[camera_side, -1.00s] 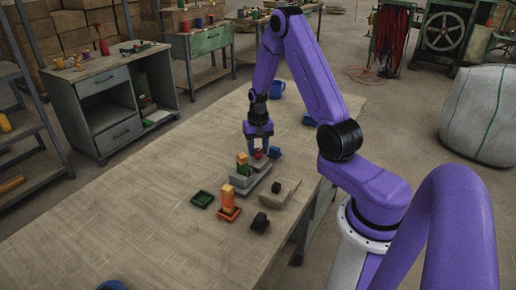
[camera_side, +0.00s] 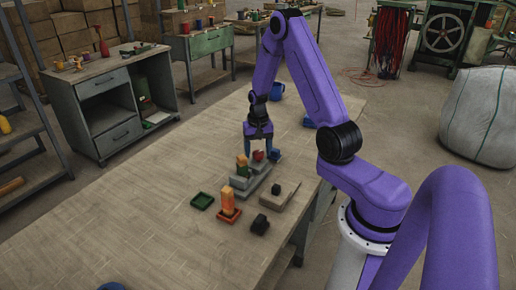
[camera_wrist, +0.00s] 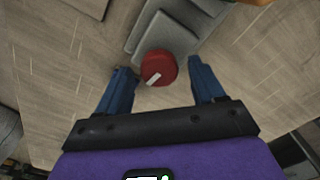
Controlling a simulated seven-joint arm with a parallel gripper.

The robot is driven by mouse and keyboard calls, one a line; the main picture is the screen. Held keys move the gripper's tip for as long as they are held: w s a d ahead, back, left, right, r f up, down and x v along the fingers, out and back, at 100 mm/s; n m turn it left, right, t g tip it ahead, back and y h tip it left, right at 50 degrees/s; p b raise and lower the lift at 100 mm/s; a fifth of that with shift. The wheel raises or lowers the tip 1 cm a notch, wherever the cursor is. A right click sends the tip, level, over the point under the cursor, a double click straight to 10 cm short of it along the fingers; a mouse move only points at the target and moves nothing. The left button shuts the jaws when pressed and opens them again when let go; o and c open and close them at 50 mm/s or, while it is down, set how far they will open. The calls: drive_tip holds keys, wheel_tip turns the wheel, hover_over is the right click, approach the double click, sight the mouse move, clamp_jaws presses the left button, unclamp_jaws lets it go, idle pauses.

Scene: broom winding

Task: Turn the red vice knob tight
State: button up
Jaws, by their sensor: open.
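The red vice knob (camera_wrist: 159,66) is a round red cap with a pale line across its top; in the side view it shows small (camera_side: 258,155) on the grey vice. The grey vice (camera_wrist: 181,22) lies just beyond the knob in the wrist view. My gripper (camera_wrist: 158,72) is open, with one blue finger on each side of the knob and a visible gap on both sides. In the side view my gripper (camera_side: 259,152) points down over the knob end of the vice. Whether a finger touches the knob cannot be told from the side.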

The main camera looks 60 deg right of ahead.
sight(258, 152)
drive_tip(key=shift+r, duration=0.1)
wheel_tip(258, 152, up, 17)
idle(0.5)
drive_tip(key=shift+a+r, duration=0.1)
drive_tip(key=s+a+r+n, duration=0.1)
drive_tip(key=s+a+n, duration=0.3)
drive_tip(key=a, duration=0.6)
drive_tip(key=s+a+r+n, duration=0.1)
drive_tip(key=a+n, duration=0.5)
drive_tip(key=a, duration=0.3)
drive_tip(key=s+a+n, duration=0.3)
drive_tip(key=s+n, duration=0.3)
drive_tip(key=s, duration=0.4)
drive_tip(key=s+a+f+n, duration=0.1)
drive_tip(key=s+a+n, duration=0.3)
drive_tip(key=s, duration=0.7)
drive_tip(key=shift+f+n, duration=0.2)
drive_tip(key=shift+n, duration=0.8)
drive_tip(key=shift+a, duration=0.1)
